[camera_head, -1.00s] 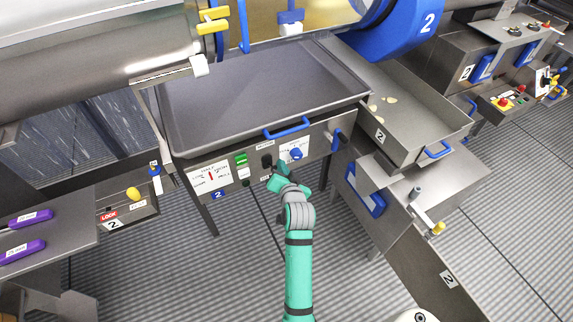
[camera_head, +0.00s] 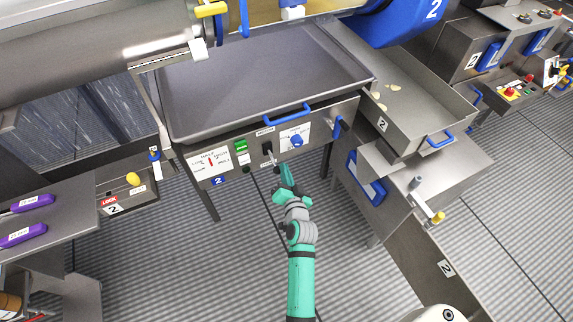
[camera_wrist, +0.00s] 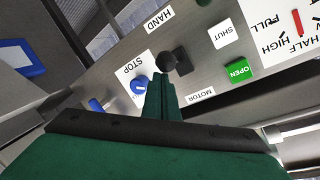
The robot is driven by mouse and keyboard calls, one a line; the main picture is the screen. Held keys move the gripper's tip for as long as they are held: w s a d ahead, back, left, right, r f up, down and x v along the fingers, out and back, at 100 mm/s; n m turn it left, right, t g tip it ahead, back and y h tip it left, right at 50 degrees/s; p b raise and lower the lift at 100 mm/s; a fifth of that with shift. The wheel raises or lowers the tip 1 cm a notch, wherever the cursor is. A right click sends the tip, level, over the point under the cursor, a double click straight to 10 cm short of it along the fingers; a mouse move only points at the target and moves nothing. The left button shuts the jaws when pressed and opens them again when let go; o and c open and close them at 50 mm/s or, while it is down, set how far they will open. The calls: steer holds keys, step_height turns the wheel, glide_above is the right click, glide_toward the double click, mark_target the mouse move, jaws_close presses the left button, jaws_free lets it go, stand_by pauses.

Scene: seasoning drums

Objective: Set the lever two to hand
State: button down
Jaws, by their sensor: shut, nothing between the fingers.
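The black lever (camera_head: 267,148) is on the front panel of the steel machine numbered 2. In the wrist view it is a dark knob (camera_wrist: 181,63) between the HAND label (camera_wrist: 159,18) and the MOTOR label (camera_wrist: 200,97). I cannot tell for sure which label it is set to. My gripper (camera_head: 282,166) is shut and empty, just in front of the panel, a little below and right of the lever. In the wrist view its fingertips (camera_wrist: 160,79) sit close by the knob; whether they touch it is unclear.
Beside the lever are a blue STOP dial (camera_head: 297,140) and green OPEN button (camera_head: 241,145). A blue tray handle (camera_head: 287,115) juts out above. A side tray (camera_head: 437,119) stands right, and a shelf with purple-handled tools (camera_head: 30,203) left. The floor in front is open.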

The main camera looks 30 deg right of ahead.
steer(key=shift+f, duration=0.7)
steer(key=s+f, duration=0.2)
steer(key=s, duration=0.7)
steer(key=shift+f, duration=0.35)
steer(key=shift+a, duration=0.1)
